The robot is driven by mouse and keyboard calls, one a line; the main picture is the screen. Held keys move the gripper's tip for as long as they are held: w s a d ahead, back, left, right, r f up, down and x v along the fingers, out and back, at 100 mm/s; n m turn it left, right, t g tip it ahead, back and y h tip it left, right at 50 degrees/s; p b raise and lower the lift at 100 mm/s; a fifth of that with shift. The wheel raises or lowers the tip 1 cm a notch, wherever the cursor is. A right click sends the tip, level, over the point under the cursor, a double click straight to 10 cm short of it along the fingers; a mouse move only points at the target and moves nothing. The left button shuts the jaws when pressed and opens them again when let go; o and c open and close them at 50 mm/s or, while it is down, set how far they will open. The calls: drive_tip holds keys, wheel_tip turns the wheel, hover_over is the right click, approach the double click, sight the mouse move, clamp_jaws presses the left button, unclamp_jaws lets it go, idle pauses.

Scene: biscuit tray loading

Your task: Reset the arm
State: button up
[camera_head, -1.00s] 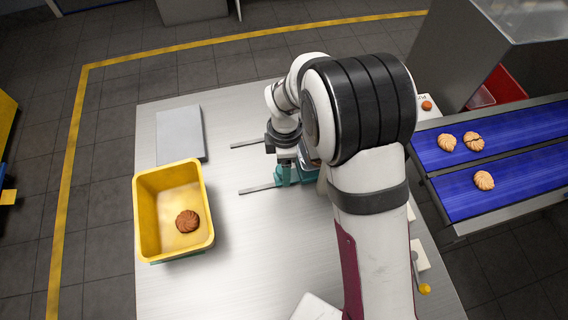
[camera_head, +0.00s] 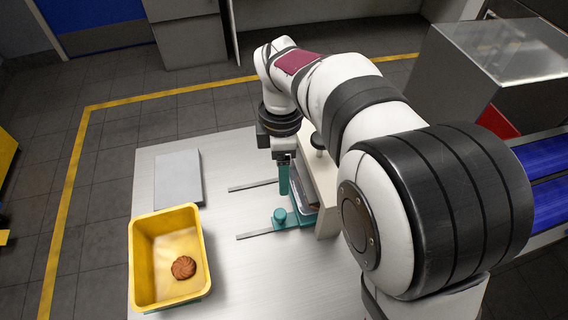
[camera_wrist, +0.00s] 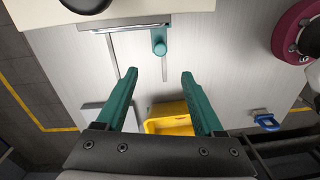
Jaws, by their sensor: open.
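My gripper (camera_head: 284,180) hangs above the metal table, beside the fixture with teal parts and two metal rails (camera_head: 290,216). In the wrist view my gripper (camera_wrist: 160,75) shows two teal fingers spread apart with nothing between them. The yellow bin (camera_head: 138,262) stands at the left front of the table, apart from my gripper. One brown biscuit (camera_head: 183,267) lies in the bin. The bin (camera_wrist: 165,127) also shows partly in the wrist view, behind the fingers.
A flat grey slab (camera_head: 178,180) lies behind the bin. A pale upright panel (camera_head: 325,190) stands right of the fixture. My arm covers much of the right side, including part of the blue conveyors (camera_head: 545,155). The table between bin and fixture is clear.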

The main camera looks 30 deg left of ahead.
drive_tip(key=shift+r, duration=0.1)
idle(0.3)
drive_tip(key=s+d+r+m+y, duration=0.1)
drive_tip(key=d+r+m, duration=0.1)
drive_tip(key=d+m, duration=0.5)
drive_tip(key=s+d+r+m, duration=0.2)
drive_tip(key=d+r+m, duration=0.1)
drive_tip(key=d+m, duration=0.4)
drive_tip(key=s+d+f+m+y, duration=0.1)
drive_tip(key=s+d+f+m, duration=0.2)
drive_tip(key=s+d+m, duration=0.9)
drive_tip(key=m, duration=0.4)
drive_tip(key=shift+s+m, duration=0.35)
drive_tip(key=shift+m, duration=0.05)
